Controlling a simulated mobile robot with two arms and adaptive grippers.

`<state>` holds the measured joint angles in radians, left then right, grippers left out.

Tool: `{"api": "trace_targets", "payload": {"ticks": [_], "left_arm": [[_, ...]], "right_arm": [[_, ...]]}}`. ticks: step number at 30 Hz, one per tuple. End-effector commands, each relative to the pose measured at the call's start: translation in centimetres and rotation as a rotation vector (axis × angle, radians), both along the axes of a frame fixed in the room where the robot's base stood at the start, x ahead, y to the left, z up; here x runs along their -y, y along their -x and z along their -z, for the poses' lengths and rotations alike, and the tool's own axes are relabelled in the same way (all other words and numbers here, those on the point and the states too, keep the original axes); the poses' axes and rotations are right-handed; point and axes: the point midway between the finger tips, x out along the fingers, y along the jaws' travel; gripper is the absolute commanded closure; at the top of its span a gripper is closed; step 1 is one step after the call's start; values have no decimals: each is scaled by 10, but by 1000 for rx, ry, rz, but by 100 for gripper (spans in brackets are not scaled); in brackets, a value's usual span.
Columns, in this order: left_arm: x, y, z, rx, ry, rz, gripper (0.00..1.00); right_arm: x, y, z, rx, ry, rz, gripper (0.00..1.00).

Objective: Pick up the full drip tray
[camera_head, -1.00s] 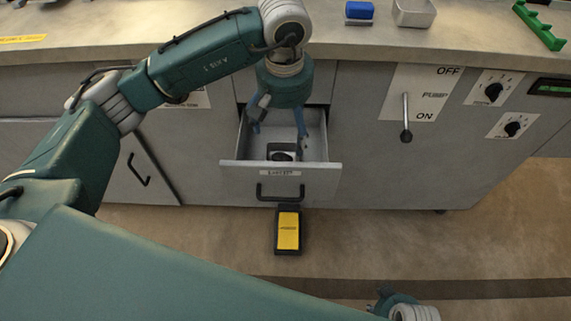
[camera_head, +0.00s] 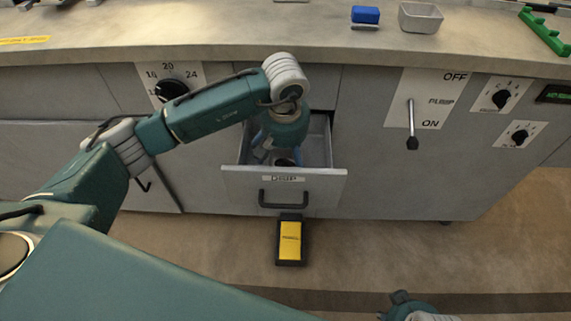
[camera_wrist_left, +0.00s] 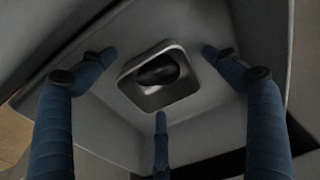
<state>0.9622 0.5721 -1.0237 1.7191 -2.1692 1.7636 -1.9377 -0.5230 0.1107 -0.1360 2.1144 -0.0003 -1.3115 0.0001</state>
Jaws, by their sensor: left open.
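The drip drawer (camera_head: 325,180) is pulled out of the cabinet front, its label only partly legible. Inside it is a small square grey tray with a dark round area in its middle, seen in the left wrist view (camera_wrist_left: 183,88). In the head view only a dark part of it (camera_head: 285,162) shows below my gripper. My left gripper (camera_head: 272,152) is open and points down inside the drawer. In the left wrist view its blue fingers (camera_wrist_left: 160,85) are spread around the tray, apparently without touching it. My right gripper (camera_head: 400,298) shows only partly at the bottom edge.
A yellow and black box (camera_head: 290,241) is on the floor in front of the drawer. The pump lever (camera_head: 412,125) and knobs are on the cabinet front to the right. A blue block (camera_head: 365,15), a metal tin (camera_head: 420,17) and a green rack (camera_head: 545,30) stand on the counter.

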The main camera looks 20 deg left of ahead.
Motion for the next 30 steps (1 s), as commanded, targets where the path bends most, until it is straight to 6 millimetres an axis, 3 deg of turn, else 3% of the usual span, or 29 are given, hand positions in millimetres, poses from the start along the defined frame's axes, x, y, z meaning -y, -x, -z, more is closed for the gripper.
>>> {"api": "trace_targets", "payload": {"ticks": [8, 14, 30], "left_arm": [[0, -1, 4, 1, 1, 0, 12], [0, -1, 4, 1, 1, 0, 50], [0, -1, -1, 1, 1, 0, 51]], "right_arm": [[1, -1, -5, 3, 0, 1, 70], [1, 1, -3, -1, 1, 1, 70], [1, 1, -3, 0, 1, 0, 70]]}}
